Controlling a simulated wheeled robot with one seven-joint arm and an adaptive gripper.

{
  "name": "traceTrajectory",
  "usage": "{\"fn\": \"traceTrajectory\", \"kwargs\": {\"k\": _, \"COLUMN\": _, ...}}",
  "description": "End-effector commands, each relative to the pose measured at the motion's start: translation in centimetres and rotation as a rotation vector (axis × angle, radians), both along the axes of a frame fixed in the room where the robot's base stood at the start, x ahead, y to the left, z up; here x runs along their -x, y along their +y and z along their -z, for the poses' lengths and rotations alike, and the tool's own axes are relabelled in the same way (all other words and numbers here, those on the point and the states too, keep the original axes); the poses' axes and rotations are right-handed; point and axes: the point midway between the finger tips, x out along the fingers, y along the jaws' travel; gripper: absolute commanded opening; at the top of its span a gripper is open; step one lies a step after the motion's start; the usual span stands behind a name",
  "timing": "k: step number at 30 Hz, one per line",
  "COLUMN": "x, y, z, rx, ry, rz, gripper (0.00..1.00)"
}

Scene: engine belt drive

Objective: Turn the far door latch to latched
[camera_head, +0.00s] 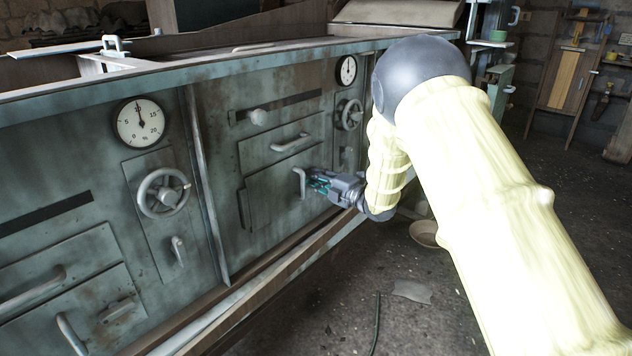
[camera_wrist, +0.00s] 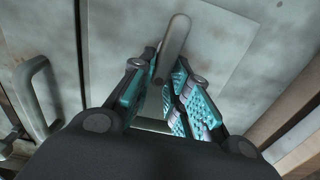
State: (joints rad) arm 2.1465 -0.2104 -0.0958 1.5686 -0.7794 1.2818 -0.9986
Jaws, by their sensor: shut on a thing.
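The far door latch is a grey metal lever (camera_wrist: 173,48), seen in the wrist view on a pale, worn plate. It slants slightly, its rounded end toward the top of the picture and its lower end between my fingers. My gripper (camera_wrist: 158,88) has its teal ribbed pads on either side of the lever and is shut on it. In the head view my gripper (camera_head: 318,181) is at the far panel, just right of the far door's handle (camera_head: 299,184). There the latch is hidden behind my gripper and wrist, so its exact angle cannot be told from that view.
The door handle (camera_wrist: 38,95) stands close at the left in the wrist view. A far handwheel (camera_head: 350,114) and gauge (camera_head: 346,70) are above my gripper. A wooden rail (camera_head: 285,262) runs below the panel. A near latch (camera_head: 177,251) sits under the near handwheel (camera_head: 163,193).

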Motion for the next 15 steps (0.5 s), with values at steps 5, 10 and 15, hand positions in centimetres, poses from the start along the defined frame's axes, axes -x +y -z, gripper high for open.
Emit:
{"fn": "traceTrajectory", "kwargs": {"k": 5, "x": -0.1, "y": -0.22, "z": 0.06, "rx": 0.018, "ry": -0.023, "rz": 0.004, "gripper": 0.0}}
{"fn": "traceTrajectory", "kwargs": {"k": 10, "x": -0.12, "y": -0.25, "z": 0.02, "rx": 0.022, "ry": -0.028, "rz": 0.005, "gripper": 0.0}}
{"fn": "traceTrajectory", "kwargs": {"k": 15, "x": -0.13, "y": -0.27, "z": -0.01, "rx": 0.022, "ry": -0.028, "rz": 0.005, "gripper": 0.0}}
